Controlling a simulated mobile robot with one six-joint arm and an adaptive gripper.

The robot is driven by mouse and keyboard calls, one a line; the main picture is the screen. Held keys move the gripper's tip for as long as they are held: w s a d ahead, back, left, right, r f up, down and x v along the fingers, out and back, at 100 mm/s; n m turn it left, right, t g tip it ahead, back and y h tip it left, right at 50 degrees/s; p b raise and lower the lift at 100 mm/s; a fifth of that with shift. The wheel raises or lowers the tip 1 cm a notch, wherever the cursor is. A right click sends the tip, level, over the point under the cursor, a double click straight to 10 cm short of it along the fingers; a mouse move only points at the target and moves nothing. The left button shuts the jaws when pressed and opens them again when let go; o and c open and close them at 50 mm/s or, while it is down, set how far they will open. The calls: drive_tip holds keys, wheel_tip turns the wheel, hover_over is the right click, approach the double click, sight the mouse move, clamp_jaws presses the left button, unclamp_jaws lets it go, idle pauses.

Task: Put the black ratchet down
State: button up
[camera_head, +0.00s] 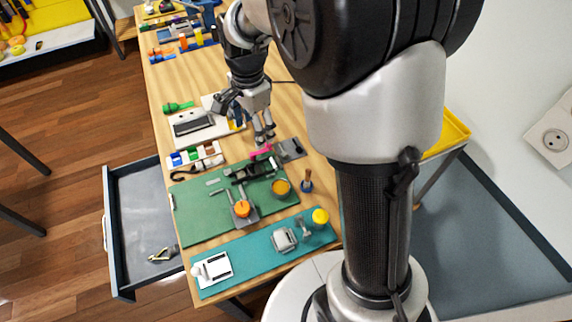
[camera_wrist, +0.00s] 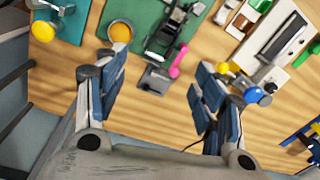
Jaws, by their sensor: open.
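The black ratchet (camera_head: 243,168) lies at the back edge of the green mat (camera_head: 195,215). In the wrist view the ratchet (camera_wrist: 172,28) shows at the top middle, beyond my fingers. My gripper (camera_head: 264,132) is open and empty, above the bare wood behind the mat. In the wrist view its two blue-padded fingers (camera_wrist: 158,80) stand wide apart with nothing between them. The gripper is apart from the ratchet.
A pink piece (camera_head: 261,151) and a grey plate (camera_head: 291,149) lie just behind the ratchet. An orange-filled cup (camera_head: 281,188) stands on the mat. A white tray (camera_head: 205,128) lies left of my gripper. An open drawer (camera_head: 140,215) juts out at left.

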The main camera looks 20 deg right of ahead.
drive_tip(key=s+r+n+t, duration=0.2)
drive_tip(key=s+r+n, duration=0.6)
drive_tip(key=s+r, duration=0.45)
drive_tip(key=s+f+n+t, duration=0.1)
drive_tip(key=s+n, duration=0.6)
drive_tip(key=s, duration=0.5)
drive_tip(key=shift+f+t, duration=0.35)
drive_tip(key=shift+t, duration=0.05)
drive_tip(key=shift+c, duration=0.6)
